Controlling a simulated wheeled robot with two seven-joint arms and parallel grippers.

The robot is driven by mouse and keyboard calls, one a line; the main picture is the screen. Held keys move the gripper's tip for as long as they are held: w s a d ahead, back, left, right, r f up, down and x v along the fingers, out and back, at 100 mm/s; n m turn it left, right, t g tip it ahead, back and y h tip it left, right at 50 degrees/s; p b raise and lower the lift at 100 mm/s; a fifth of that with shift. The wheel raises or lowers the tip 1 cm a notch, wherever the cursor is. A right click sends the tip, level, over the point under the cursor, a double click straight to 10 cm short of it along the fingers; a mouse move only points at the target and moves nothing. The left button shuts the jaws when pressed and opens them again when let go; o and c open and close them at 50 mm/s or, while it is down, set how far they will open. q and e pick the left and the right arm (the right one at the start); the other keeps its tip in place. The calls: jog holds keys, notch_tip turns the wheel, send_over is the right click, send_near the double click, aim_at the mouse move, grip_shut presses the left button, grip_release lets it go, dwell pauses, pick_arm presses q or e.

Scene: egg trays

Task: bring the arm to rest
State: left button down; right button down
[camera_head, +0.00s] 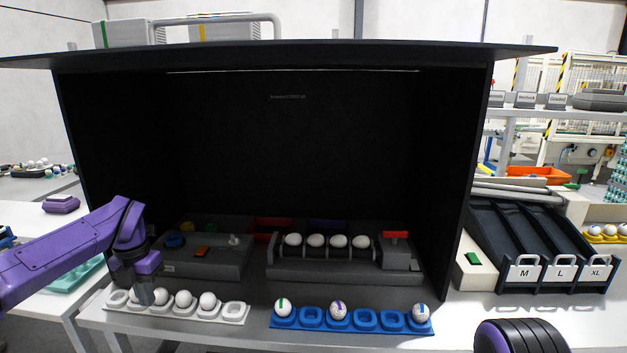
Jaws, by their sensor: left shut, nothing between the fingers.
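My left gripper (144,292) comes in on the purple arm from the left and points down over the left part of the white egg tray (234,312). It is shut and empty. Its fingers hide part of the tray's left cups. A blue egg tray (366,320) stands to the right, with a green-striped egg (283,307), a purple-striped egg (338,311) and a blue-marked egg (422,312). My right gripper is not in view.
A dark booth (465,190) stands behind the trays. Inside it, several eggs (316,241) rest on a roller device (340,270), beside a control box (205,264). A black chute (515,235) marked M, L and XL stands at the right.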

pick_arm(q)
jog(key=d+f+m+t+y, duration=0.2)
jog(key=f+m+y, duration=0.2)
jog(key=f, duration=0.2)
jog(key=d+f+m+t+y, duration=0.3)
jog(key=f+m, duration=0.1)
jog(key=f, duration=0.3)
jog(key=s+d+f+m+t+h, duration=0.2)
jog(key=s+d+f+m, duration=0.5)
jog(key=s+f+m, duration=0.4)
jog(key=s+a+f+m+g, duration=0.1)
jog(key=s+f+m, duration=0.2)
jog(key=s, duration=0.6)
jog(key=s+a+f+m+g+h, duration=0.1)
jog(key=s+a+f+m, duration=0.1)
jog(key=s, duration=0.7)
jog(key=s+a+f+m+g+b, duration=0.1)
jog(key=s+f+m, duration=0.3)
jog(key=s, duration=0.5)
jog(key=shift+s+a+f+g+h, duration=0.3)
jog(key=shift+s+a+g, duration=0.1)
